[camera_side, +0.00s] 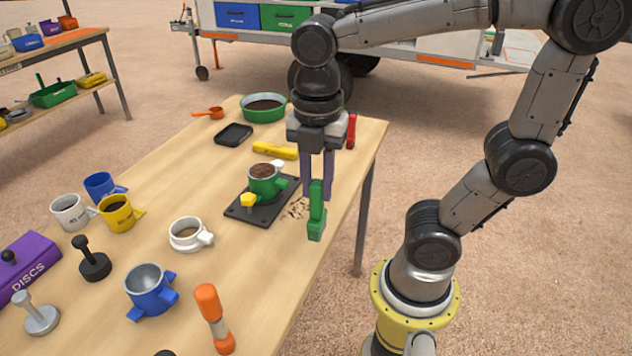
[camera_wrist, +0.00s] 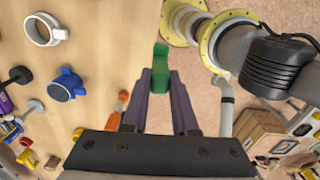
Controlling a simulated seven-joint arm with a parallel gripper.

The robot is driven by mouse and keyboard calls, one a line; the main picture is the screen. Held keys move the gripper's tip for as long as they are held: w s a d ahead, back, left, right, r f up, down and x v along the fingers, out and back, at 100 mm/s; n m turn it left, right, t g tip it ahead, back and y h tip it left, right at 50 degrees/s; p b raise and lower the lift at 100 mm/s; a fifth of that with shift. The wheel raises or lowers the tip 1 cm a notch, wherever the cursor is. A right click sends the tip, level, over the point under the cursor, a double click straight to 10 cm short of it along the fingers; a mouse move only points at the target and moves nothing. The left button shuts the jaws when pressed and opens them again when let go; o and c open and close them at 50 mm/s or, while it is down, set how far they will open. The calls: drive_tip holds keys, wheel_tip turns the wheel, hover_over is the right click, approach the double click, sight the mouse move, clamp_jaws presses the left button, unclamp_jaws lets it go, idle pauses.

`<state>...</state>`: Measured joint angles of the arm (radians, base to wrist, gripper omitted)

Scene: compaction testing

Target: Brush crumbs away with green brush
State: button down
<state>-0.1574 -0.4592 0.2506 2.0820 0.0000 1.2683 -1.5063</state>
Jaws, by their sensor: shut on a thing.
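The green brush (camera_side: 316,212) is upright between the fingers of my gripper (camera_side: 318,182), near the table's right edge. My gripper is shut on it; the brush also shows between the fingertips in the wrist view (camera_wrist: 161,68). Tan crumbs (camera_side: 298,208) lie on the wooden table just left of the brush, beside a black base plate (camera_side: 247,215). A green mould with brown soil (camera_side: 264,182) stands on that plate. I cannot tell whether the brush touches the table. The crumbs are not clear in the wrist view.
A yellow bar (camera_side: 275,151), a black tray (camera_side: 234,135) and a green bowl of soil (camera_side: 264,108) lie farther back. The table's right edge is close to the brush.

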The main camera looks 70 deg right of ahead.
drive_tip(key=w+d+f+m, duration=0.1)
drive_tip(key=w+d+m, duration=0.2)
drive_tip(key=w+m, duration=0.8)
drive_tip(key=w+d+f+m, duration=0.1)
drive_tip(key=d+f+m, duration=0.6)
drive_tip(key=f, duration=0.4)
drive_tip(key=shift+d+m, duration=0.15)
drive_tip(key=shift+m, duration=0.35)
drive_tip(key=shift+f, duration=0.15)
drive_tip(key=shift+d, duration=7.8)
drive_tip(key=a+f, duration=0.1)
drive_tip(key=a, duration=1.4)
drive_tip(key=shift+s+a, duration=0.15)
drive_tip(key=shift+a, duration=0.2)
